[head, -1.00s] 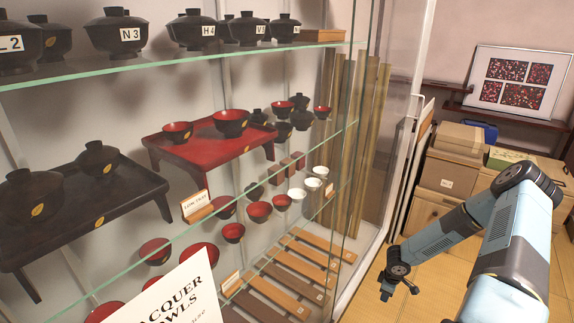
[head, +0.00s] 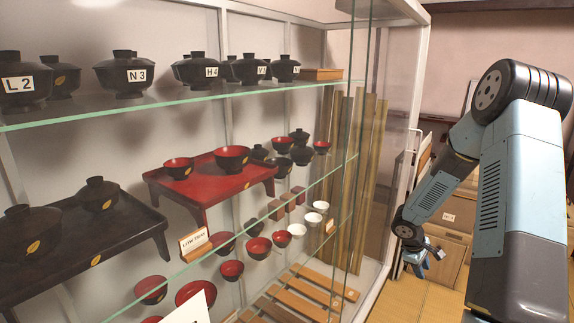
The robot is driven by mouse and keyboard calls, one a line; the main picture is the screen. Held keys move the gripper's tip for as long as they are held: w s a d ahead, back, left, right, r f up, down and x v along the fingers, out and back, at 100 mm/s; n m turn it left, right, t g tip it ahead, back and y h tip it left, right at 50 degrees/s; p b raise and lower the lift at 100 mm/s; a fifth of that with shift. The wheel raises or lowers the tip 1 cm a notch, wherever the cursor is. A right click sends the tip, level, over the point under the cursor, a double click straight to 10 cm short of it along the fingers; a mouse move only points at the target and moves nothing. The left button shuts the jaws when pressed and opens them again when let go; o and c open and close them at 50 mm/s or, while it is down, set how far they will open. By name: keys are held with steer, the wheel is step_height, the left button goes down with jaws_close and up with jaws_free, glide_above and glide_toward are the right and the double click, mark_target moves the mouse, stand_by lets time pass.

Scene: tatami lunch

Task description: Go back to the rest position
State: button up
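My gripper (head: 428,264) shows small at the end of my folded blue-and-black arm, on the right side of the head view. It hangs low, to the right of the glass display case (head: 365,290), in front of the cardboard boxes. It is too small to tell whether its fingers are open or shut. I see nothing clearly held in it.
The glass case fills the left and middle, with lidded black bowls (head: 124,75), a red low table (head: 205,180), a black low table (head: 80,240) and red bowls (head: 258,247). A box (head: 455,215) stands behind my arm. Some wooden floor (head: 400,300) shows at the lower right.

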steer(key=s+a+r+m+t, duration=0.15)
steer(key=s+a+r, duration=0.3)
steer(key=r, duration=0.85)
steer(key=s+a+r+m+g, duration=0.1)
steer(key=s+a+r+m, duration=0.35)
steer(key=r, duration=0.75)
steer(key=s+a+r+t+y, duration=0.1)
steer(key=s+a+r, duration=0.3)
steer(key=s, duration=0.3)
steer(key=s+a+r+m+t+y, duration=0.1)
steer(key=s+a+r+t+y, duration=0.1)
steer(key=s, duration=0.4)
steer(key=s+a+r+m+t+y, duration=0.1)
steer(key=s+a+r+y, duration=0.1)
steer(key=s+a+r, duration=0.3)
steer(key=s+r, duration=0.1)
steer(key=s, duration=0.1)
steer(key=shift+s+a+r, duration=0.2)
steer(key=shift+s+a, duration=0.15)
steer(key=shift+t, duration=0.25)
steer(key=shift+o, duration=0.6)
